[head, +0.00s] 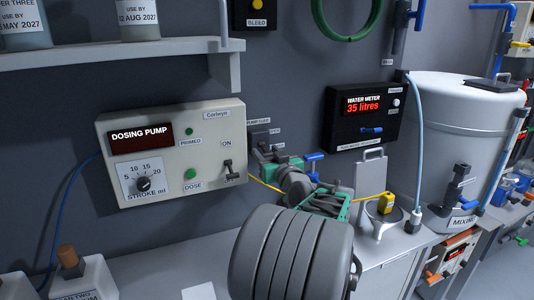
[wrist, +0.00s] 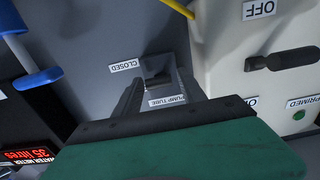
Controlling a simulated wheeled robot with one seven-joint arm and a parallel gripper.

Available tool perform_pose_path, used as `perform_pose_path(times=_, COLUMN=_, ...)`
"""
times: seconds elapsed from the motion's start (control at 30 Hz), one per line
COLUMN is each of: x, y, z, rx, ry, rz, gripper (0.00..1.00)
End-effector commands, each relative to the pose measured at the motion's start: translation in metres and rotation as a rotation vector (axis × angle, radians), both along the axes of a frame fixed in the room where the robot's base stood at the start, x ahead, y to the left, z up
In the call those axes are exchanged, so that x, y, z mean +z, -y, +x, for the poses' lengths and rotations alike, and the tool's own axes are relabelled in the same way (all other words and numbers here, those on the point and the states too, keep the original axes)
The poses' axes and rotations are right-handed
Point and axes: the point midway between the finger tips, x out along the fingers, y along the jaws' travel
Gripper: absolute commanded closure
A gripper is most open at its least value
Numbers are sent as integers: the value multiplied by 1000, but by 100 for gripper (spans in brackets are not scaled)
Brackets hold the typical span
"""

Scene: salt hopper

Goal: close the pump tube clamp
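The pump tube clamp (wrist: 156,78) is a small dark lever on a grey plate in the wrist view, between a CLOSED label and a PUMP TUBE label. In the head view, the PUMP TUBE label (head: 258,121) is on the wall just right of the dosing pump box, and the clamp is largely hidden behind my gripper (head: 268,160). My gripper's green and dark body fills the lower wrist view and points at the clamp. Its fingertips are close to the clamp. I cannot tell whether they touch it or how far apart they are.
The dosing pump box (head: 180,150) with a switch is close on the left. A blue-handled valve (head: 314,157) and the water meter (head: 365,115) are to the right. A funnel (head: 383,212) with a yellow item and a white mixing tank (head: 460,140) stand further right. A yellow tube passes nearby.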

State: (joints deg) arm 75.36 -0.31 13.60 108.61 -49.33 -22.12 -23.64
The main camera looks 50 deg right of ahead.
Motion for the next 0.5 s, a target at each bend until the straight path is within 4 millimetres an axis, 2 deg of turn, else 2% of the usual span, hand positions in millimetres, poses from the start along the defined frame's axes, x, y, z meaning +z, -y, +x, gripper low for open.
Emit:
perform_pose_path(times=0.07, x=0, y=0, z=0, rx=0, ry=0, rz=0, gripper=60)
perform_pose_path(times=0.5, x=0, y=0, z=0, rx=0, ry=-1, rz=1, gripper=96)
